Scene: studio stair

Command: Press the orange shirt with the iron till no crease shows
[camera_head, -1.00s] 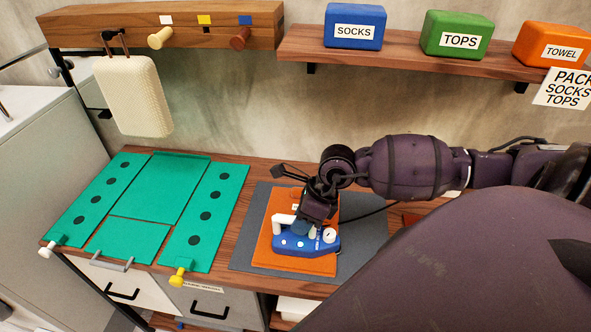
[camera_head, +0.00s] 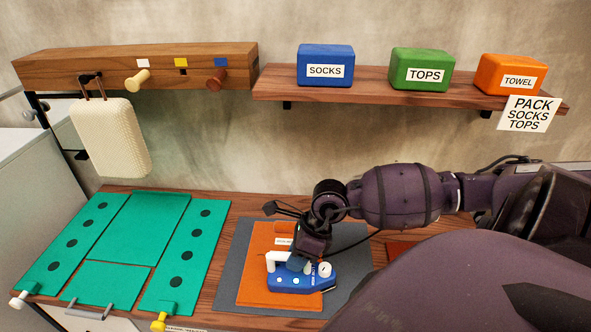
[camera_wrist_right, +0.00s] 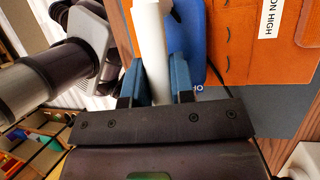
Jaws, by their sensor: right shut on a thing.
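The orange shirt (camera_head: 254,288) lies flat on a grey mat on the worktop. It also shows in the right wrist view (camera_wrist_right: 235,65), with thin dark lines and small marks on it. The blue iron (camera_head: 290,284) rests over the front right part of the shirt, its right end past the shirt's edge. My right gripper (camera_head: 297,262) is shut on the iron's white handle, which stands between the blue fingertips (camera_wrist_right: 158,80) in the wrist view. The shirt under the iron is hidden, and creases there cannot be seen. My left gripper is out of view.
A green folding board (camera_head: 140,228) lies left of the grey mat (camera_head: 229,275). A shelf (camera_head: 375,83) holds blue, green and orange labelled boxes. A cream bag (camera_head: 112,138) hangs from a peg rail (camera_head: 60,70). A dark cable runs from the iron's area.

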